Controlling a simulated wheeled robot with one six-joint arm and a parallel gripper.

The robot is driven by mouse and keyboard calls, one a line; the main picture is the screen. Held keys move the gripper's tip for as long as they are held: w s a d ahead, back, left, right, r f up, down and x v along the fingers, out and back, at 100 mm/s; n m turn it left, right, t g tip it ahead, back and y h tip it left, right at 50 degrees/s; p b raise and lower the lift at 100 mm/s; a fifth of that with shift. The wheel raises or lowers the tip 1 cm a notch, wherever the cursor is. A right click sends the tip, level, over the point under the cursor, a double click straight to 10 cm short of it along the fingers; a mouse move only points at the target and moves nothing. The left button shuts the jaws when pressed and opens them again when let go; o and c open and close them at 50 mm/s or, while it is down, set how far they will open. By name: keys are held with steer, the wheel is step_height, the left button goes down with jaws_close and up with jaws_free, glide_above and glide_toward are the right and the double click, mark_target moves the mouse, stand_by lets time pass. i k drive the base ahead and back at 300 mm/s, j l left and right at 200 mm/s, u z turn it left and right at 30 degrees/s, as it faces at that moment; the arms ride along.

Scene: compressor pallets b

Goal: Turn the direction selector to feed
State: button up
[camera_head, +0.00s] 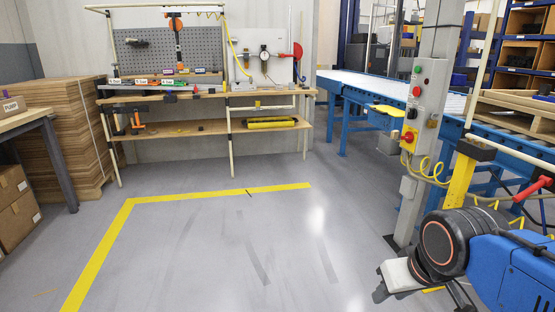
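A grey control box (424,95) is fixed to an upright post at the right. On its front are a green button, red buttons, a small dark knob (412,114) and a red knob on a yellow plate (408,137). The dark knob may be the direction selector; its label and setting are too small to read. My gripper (386,290) is low at the right, below and apart from the box. Its pale body and a dark finger show partly; my wrist and arm hide the rest, so its opening is unclear.
A blue-framed conveyor (370,87) runs behind the post (441,45). A workbench (205,94) with tools stands at the back, beside stacked brown sheets (62,135). Yellow tape (100,246) marks the floor. The middle floor is clear.

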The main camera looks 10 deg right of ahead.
mark_target(412, 113)
steer(key=i+j+z, duration=0.1)
steer(key=i+z, duration=0.2)
steer(key=i, duration=0.25)
steer(key=i+j+z, duration=0.2)
steer(key=i+z, duration=0.15)
steer(key=i, duration=0.15)
steer(key=i+j+z, duration=0.3)
steer(key=i, duration=0.2)
